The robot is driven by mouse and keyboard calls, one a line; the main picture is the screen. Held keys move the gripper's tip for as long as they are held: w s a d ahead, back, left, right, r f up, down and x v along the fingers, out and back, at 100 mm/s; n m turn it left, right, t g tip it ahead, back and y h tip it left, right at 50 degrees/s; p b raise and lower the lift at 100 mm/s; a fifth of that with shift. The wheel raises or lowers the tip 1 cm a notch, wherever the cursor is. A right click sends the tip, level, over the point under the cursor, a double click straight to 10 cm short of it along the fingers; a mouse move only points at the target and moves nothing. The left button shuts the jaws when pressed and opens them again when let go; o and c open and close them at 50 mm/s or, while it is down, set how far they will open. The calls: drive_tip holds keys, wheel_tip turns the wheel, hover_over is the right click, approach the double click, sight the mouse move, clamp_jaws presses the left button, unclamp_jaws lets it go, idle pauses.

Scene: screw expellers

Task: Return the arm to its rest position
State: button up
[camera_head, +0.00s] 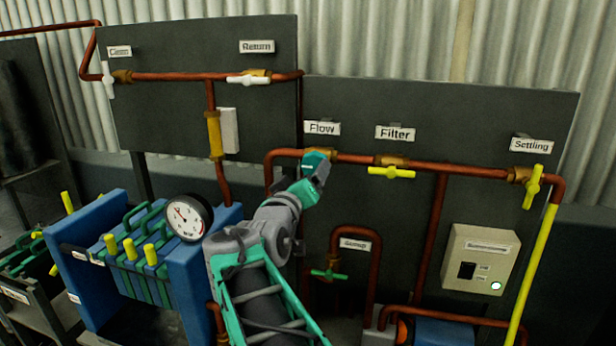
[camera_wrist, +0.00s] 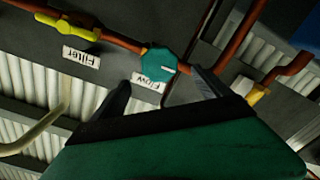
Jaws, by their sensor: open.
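My arm reaches up from the bottom middle in the head view. My gripper (camera_head: 322,173) is at the pipe panel, just below the Flow label (camera_head: 322,128). In the wrist view the two dark fingers of my gripper (camera_wrist: 160,80) stand apart with nothing clamped between them. A teal, many-sided valve part (camera_wrist: 158,61) on the copper pipe lies just beyond the fingertips, beside the Flow label (camera_wrist: 149,83). I cannot tell whether a finger touches it. In the head view my gripper partly hides this valve.
The Filter valve (camera_head: 391,172) has a yellow handle, as does the Settling valve (camera_head: 532,187). A pressure gauge (camera_head: 188,217) and blue filter press (camera_head: 188,254) stand left of my arm. A green-handled valve (camera_head: 329,275) is below right. A control box (camera_head: 480,259) hangs right.

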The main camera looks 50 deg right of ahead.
drive_tip(key=a+f+m+g+y, duration=0.1)
drive_tip(key=a+f+y, duration=0.15)
drive_tip(key=f, duration=0.45)
drive_tip(key=a+f+m+g+y, duration=0.15)
drive_tip(key=f+y, duration=0.25)
drive_tip(key=f, duration=0.4)
drive_tip(key=s+a+f+n+y, duration=0.15)
drive_tip(key=a+f+y, duration=0.35)
drive_tip(key=a+f, duration=0.6)
drive_tip(key=s+a+r+n+y+p, duration=0.1)
drive_tip(key=a+n+y, duration=0.1)
drive_tip(key=a, duration=1)
drive_tip(key=s+a+r+n+g+y+p, duration=0.1)
drive_tip(key=a+n, duration=0.4)
drive_tip(key=a, duration=0.7)
drive_tip(key=shift+s+a+y+p, duration=0.35)
drive_tip(key=shift+y+p, duration=0.3)
drive_tip(key=shift+y, duration=0.4)
drive_tip(key=shift+w+r, duration=0.1)
drive_tip(key=shift+w, duration=0.05)
